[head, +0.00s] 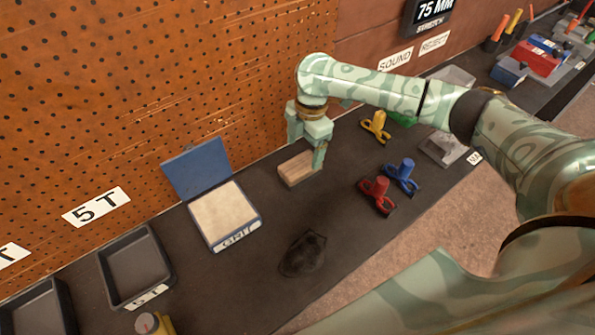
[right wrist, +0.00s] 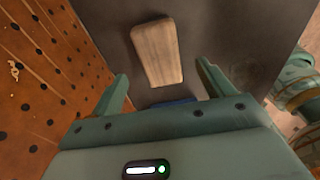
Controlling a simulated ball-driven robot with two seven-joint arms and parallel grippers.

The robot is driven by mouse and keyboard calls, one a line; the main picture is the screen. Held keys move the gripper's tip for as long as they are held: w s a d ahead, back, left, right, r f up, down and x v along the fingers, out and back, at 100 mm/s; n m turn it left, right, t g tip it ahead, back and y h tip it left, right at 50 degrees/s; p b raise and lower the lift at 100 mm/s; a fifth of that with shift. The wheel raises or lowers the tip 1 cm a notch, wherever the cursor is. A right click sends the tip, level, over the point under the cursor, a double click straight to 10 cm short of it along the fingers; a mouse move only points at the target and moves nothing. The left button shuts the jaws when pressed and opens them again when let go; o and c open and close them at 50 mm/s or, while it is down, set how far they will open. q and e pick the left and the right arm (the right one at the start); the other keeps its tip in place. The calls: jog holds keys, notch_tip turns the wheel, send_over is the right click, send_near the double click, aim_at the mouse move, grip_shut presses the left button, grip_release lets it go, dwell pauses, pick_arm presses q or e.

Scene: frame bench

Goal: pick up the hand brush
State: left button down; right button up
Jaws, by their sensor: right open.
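The hand brush (head: 297,168) shows as a pale wooden block lying on the dark bench top, near the foot of the pegboard wall. Its bristles cannot be made out. In the right wrist view the brush (right wrist: 157,52) lies lengthwise, ahead of and roughly between my fingers. My right gripper (head: 306,148) is open and empty, pointing down just above and beside the brush. In the right wrist view its two fingers (right wrist: 160,80) stand wide apart with a clear gap. My left gripper is not in view.
An open blue grit box (head: 224,215) stands left of the brush. Red (head: 376,194), blue (head: 402,175) and yellow (head: 376,125) clamp-like tools lie to the right. A dark patch (head: 303,253) lies in front. Black trays (head: 135,265) stand far left. The pegboard (head: 120,100) rises close behind.

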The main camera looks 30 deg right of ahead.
aim_at(300, 164)
jog(key=shift+s+f, duration=0.15)
jog(key=shift+f, duration=0.55)
jog(key=shift+a+f+b, duration=0.15)
jog(key=shift+f+b, duration=0.15)
jog(key=shift+b, duration=0.05)
jog(key=f, duration=0.1)
jog(key=f+b, duration=0.1)
jog(key=f, duration=0.1)
jog(key=f+b, duration=0.1)
jog(key=shift+a+f, duration=0.35)
jog(key=shift+a, duration=0.05)
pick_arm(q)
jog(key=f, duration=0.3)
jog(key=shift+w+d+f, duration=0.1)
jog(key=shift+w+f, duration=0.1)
pick_arm(e)
jog(key=shift+r, duration=0.15)
jog(key=c, duration=1.1)
